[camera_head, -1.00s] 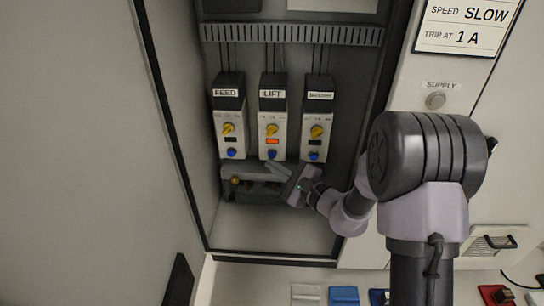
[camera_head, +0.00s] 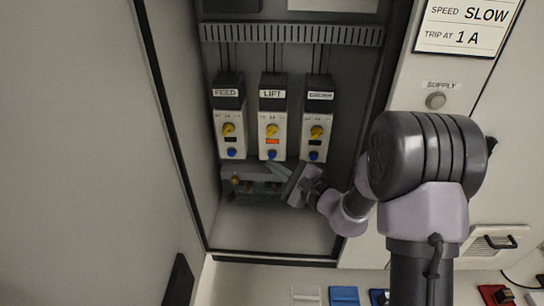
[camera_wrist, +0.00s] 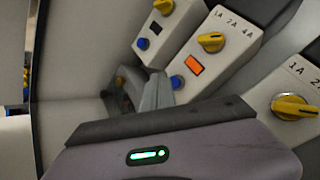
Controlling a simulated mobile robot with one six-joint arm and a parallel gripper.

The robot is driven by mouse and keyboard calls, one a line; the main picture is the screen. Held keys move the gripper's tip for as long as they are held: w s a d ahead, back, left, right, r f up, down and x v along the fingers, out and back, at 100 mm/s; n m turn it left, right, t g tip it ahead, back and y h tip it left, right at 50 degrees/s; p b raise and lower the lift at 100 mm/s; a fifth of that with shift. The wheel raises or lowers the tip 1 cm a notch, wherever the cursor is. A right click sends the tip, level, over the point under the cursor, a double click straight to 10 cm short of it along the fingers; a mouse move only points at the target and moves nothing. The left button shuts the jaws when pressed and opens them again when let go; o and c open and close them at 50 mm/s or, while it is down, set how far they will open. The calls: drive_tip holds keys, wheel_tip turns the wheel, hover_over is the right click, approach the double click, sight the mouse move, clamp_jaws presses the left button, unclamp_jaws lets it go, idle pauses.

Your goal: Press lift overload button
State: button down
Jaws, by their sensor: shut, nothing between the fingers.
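The lift unit (camera_head: 280,104) is the middle of three overload units in the open cabinet. Its blue button (camera_head: 272,154) is at the bottom of its face, under a lit orange window (camera_head: 272,141) and a yellow dial (camera_head: 271,130). In the wrist view the lift button (camera_wrist: 177,82) sits below the orange window (camera_wrist: 194,65). My gripper (camera_head: 271,165) is shut and empty, its fingertips just below the lift button. In the wrist view its fingers (camera_wrist: 156,92) point towards the lift unit's lower end. I cannot tell whether they touch the button.
The feed unit (camera_head: 228,92) is to the left and a third unit (camera_head: 320,95) to the right, both with dark windows. A rail with brass-coloured parts (camera_head: 236,180) lies below. The cabinet's right edge is close to my arm. The cabinet floor (camera_head: 270,235) is clear.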

drive_tip(key=shift+w, duration=0.15)
drive_tip(key=shift+w, duration=0.3)
drive_tip(key=shift+w, duration=0.1)
idle(0.4)
drive_tip(key=shift+w+r, duration=0.2)
drive_tip(key=shift+r, duration=0.25)
idle(0.9)
drive_tip(key=shift+f+b, duration=0.15)
drive_tip(key=shift+b, duration=0.3)
drive_tip(key=shift+s+f+b, duration=0.2)
drive_tip(key=shift+f+b, duration=0.1)
drive_tip(key=shift+b, duration=0.05)
